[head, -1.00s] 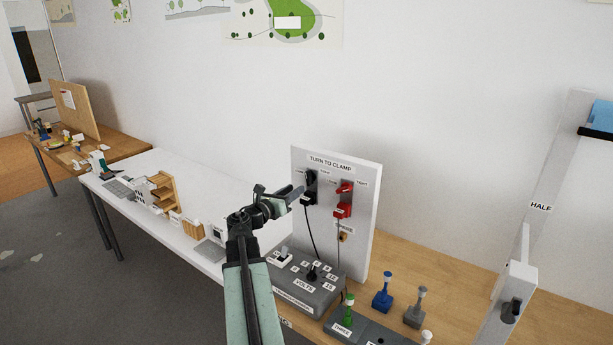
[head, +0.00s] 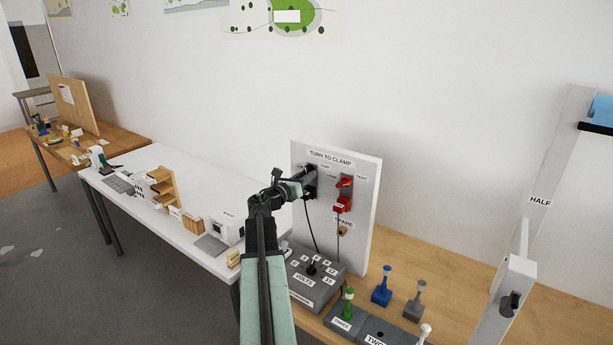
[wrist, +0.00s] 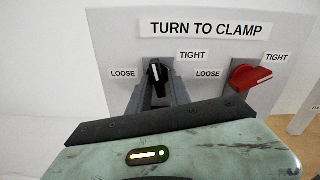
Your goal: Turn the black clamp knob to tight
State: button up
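The black clamp knob (wrist: 156,72) is on the upright white panel (wrist: 112,45), between its LOOSE label at left and TIGHT label at upper right. Its white mark runs nearly straight up. My gripper (wrist: 158,88) reaches to it with one grey finger on each side. The fingers look apart, with a gap around the knob; whether they touch it I cannot tell. In the head view my gripper (head: 303,184) is at the panel's left side and hides most of the black knob.
A red clamp knob (wrist: 251,77) with its own labels sits to the right on the same panel. A grey VOLTS box (head: 312,285) stands below. Green, blue (head: 382,287) and grey pegs stand at right. A black cable hangs down the panel.

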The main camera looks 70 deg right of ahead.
grip_shut()
jog(key=shift+d+r, duration=0.1)
jog(key=shift+r, duration=0.05)
jog(key=shift+f+m, duration=0.2)
jog(key=shift+m, duration=0.1)
jog(key=m, duration=1)
jog(key=shift+w+m, duration=0.1)
jog(key=shift+m, duration=1.9)
